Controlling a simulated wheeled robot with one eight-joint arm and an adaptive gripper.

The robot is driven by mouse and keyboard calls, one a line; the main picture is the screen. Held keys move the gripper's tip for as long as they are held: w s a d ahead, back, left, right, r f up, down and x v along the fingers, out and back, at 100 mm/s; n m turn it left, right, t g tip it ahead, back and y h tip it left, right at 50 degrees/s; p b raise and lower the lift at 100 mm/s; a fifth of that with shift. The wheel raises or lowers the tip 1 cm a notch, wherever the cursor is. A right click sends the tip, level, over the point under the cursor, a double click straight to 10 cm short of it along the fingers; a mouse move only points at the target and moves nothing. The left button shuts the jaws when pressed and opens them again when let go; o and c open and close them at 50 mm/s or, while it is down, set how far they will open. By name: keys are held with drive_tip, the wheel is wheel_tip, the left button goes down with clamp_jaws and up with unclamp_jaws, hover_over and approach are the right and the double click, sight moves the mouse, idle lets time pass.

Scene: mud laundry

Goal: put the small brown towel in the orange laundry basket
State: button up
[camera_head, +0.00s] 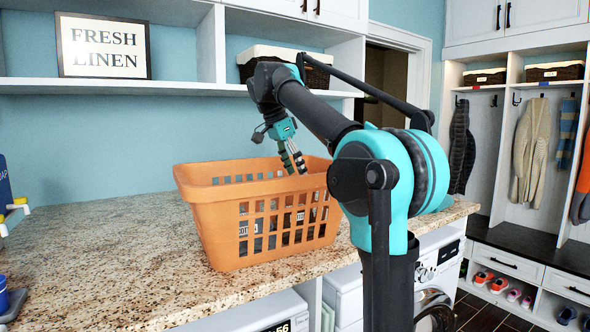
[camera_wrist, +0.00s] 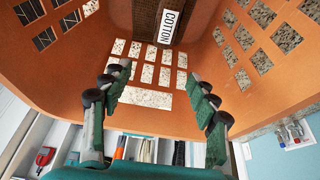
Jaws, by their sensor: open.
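The orange laundry basket (camera_head: 250,183) stands on the granite counter, and its inside fills much of the wrist view (camera_wrist: 60,75). A brown textured cloth with a white COTTON label, apparently the small brown towel (camera_wrist: 145,18), lies inside the basket at the top of the wrist view. In the head view, dark fabric and white labels show through the basket's side holes. My gripper (camera_head: 293,165) points down into the basket's opening. In the wrist view my gripper (camera_wrist: 160,98) has its green-padded fingers wide apart with nothing between them. The towel lies beyond the fingertips, apart from them.
The granite counter (camera_head: 110,245) is mostly clear left of the basket. A blue box (camera_head: 5,195) and a small blue cup (camera_head: 4,296) stand at its left edge. The white shelf (camera_head: 130,86) overhangs the back, holding a FRESH LINEN sign (camera_head: 103,46) and a dark lined basket (camera_head: 318,76).

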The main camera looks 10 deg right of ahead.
drive_tip(key=v, duration=1.2)
drive_tip(key=shift+d, duration=0.1)
drive_tip(key=shift+s, duration=0.1)
